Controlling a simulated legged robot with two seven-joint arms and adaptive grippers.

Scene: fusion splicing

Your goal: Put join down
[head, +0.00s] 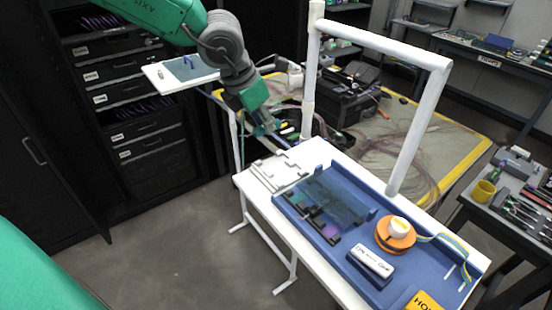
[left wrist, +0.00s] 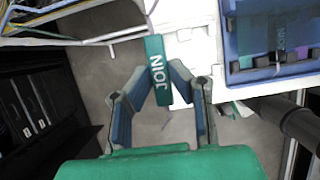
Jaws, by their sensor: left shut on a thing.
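The join piece is a flat green block marked JOIN (left wrist: 156,68) in the left wrist view. My left gripper (left wrist: 160,84) is shut on it, with one fingertip on each side. In the head view my left gripper (head: 268,126) hangs above the back left of the white table, near a white plate with raised parts (head: 277,172). I cannot make out the join block clearly there. My right gripper is not in view.
A blue tray (head: 408,237) on the white table holds an orange spool (head: 395,234), a white-topped block (head: 371,262) and dark clamps. A yellow block (head: 424,301) lies at the front. A white frame (head: 385,46) rises over the table. A black case (head: 349,97) stands behind.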

